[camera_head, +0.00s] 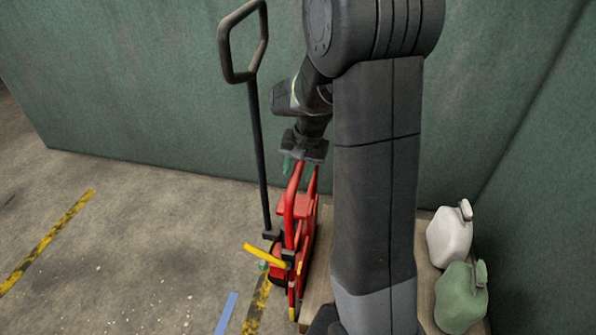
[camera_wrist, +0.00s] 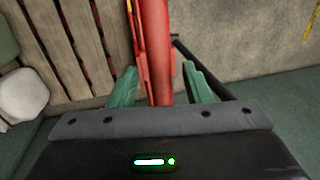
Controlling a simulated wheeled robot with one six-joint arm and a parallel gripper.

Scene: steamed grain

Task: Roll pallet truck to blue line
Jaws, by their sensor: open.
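The red pallet truck (camera_head: 290,225) stands upright beside a wooden pallet, left of my arm in the head view. Its tall black handle (camera_head: 262,150) rises to a loop near the wall. My gripper (camera_head: 301,162) is at the top of the truck's red frame. In the wrist view, my gripper (camera_wrist: 160,75) is open, with a red bar (camera_wrist: 154,50) of the truck between its green fingers. I see gaps on both sides of the bar. The blue line (camera_head: 226,313) lies on the floor at the bottom, left of the truck. My arm hides part of the pallet.
A white jerrycan (camera_head: 448,240) and a green jerrycan (camera_head: 458,302) are at the right on the wooden pallet (camera_wrist: 85,40). Green walls (camera_head: 130,80) close off the back and right. Yellow-black floor stripes (camera_head: 45,243) mark the left, where the concrete floor is open.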

